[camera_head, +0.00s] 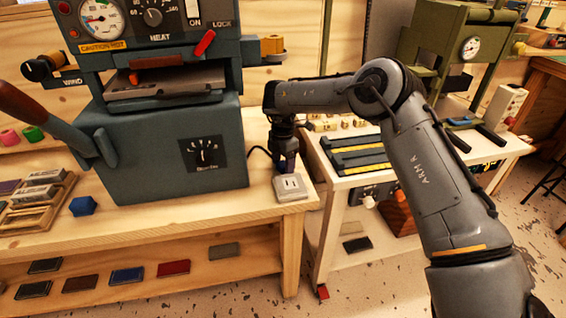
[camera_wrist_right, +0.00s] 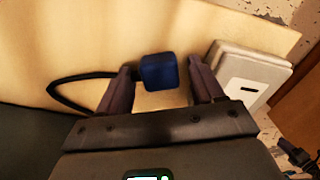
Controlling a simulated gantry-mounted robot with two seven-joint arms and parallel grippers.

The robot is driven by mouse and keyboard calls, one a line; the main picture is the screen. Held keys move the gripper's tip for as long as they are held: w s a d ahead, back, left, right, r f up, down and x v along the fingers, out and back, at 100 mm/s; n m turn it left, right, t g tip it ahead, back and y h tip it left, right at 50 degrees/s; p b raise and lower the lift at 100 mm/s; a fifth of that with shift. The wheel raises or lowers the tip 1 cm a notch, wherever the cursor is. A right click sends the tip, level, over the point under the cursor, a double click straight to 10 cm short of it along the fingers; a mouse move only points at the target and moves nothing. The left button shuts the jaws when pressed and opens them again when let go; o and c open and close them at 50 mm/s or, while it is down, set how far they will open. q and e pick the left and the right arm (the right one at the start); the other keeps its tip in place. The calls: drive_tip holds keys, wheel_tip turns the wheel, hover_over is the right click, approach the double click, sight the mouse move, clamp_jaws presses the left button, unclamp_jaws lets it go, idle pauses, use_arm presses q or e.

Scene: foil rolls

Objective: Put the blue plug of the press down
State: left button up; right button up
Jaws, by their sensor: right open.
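The blue plug (camera_wrist_right: 158,72) is on the pale wooden bench top, with its black cable (camera_wrist_right: 72,83) curving off to the left in the right wrist view. My right gripper (camera_wrist_right: 160,88) is open around it, with a gap between the plug and each finger. In the head view my right gripper (camera_head: 286,166) points down at the bench's right end, beside the press (camera_head: 165,150), and hides most or all of the plug. A pale socket box (camera_wrist_right: 250,82) is to the right of the fingers; it also shows in the head view (camera_head: 290,187). My left gripper is out of view.
A blue hexagonal block (camera_head: 83,206) and a wooden tray (camera_head: 40,212) lie at the bench's left. A second bench (camera_head: 325,215) with black and yellow strips stands to the right, past a narrow gap. The front strip of the bench is mostly clear.

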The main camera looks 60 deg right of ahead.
sight(283, 164)
drive_tip(key=shift+r, duration=0.15)
wheel_tip(283, 164, up, 13)
drive_tip(key=p, duration=0.5)
drive_tip(key=shift+p, duration=0.3)
